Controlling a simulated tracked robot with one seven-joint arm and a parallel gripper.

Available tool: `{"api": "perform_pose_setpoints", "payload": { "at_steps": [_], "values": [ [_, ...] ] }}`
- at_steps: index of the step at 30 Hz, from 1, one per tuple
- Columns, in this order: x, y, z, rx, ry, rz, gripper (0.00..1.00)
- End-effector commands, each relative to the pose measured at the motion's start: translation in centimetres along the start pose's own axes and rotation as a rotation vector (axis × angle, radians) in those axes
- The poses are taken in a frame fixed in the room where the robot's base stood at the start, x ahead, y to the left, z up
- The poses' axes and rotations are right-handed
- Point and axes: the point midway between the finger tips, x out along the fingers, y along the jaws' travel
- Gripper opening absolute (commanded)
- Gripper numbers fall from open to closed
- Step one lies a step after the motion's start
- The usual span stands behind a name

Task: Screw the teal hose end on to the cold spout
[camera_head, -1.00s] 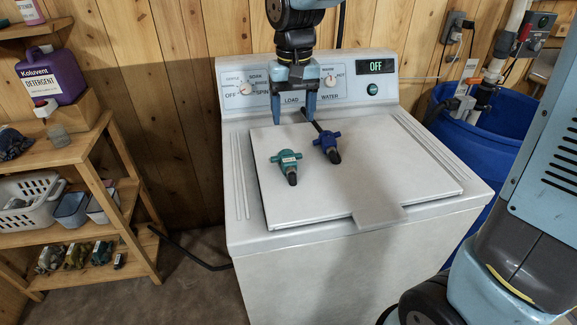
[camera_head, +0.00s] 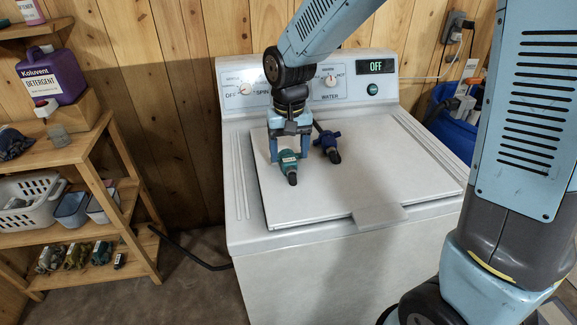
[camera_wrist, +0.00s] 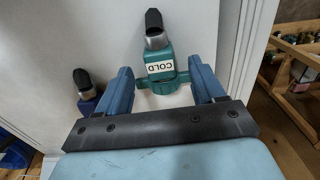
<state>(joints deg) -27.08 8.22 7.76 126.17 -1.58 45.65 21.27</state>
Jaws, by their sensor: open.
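The teal hose end (camera_head: 290,170) lies on the washer lid, its dark nozzle toward the front. In the wrist view it (camera_wrist: 161,55) carries a white label reading COLD, upside down. My gripper (camera_head: 288,158) is open above it, with one finger on each side. In the wrist view the fingers (camera_wrist: 160,75) straddle its teal wings, and I see no clear contact. The blue hose end (camera_head: 328,142) lies just to the right on the lid; it shows partly at the left of the wrist view (camera_wrist: 87,92). I cannot make out a cold spout in either view.
The white washer (camera_head: 330,265) has a control panel with a display reading OFF (camera_head: 375,66). A wooden shelf (camera_head: 75,155) with a detergent jug (camera_head: 50,77) and baskets stands at left. A blue barrel (camera_head: 450,130) is partly hidden behind my arm. The lid's front half is clear.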

Motion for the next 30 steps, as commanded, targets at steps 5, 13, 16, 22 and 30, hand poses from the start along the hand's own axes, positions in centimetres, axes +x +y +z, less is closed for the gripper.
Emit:
{"api": "perform_pose_setpoints", "payload": {
  "at_steps": [5, 13, 16, 22, 30],
  "values": [
    [2.5, 0.0, 0.1, 0.000, -0.003, 0.001, 0.68],
    [3.6, 0.0, 0.0, 0.001, 0.000, 0.000, 0.68],
    [3.6, 0.0, 0.0, 0.001, -0.001, 0.000, 0.68],
    [3.6, 0.0, 0.0, 0.001, -0.001, 0.000, 0.51],
    [3.6, 0.0, 0.0, 0.001, -0.001, 0.000, 0.25]
  ]
}}
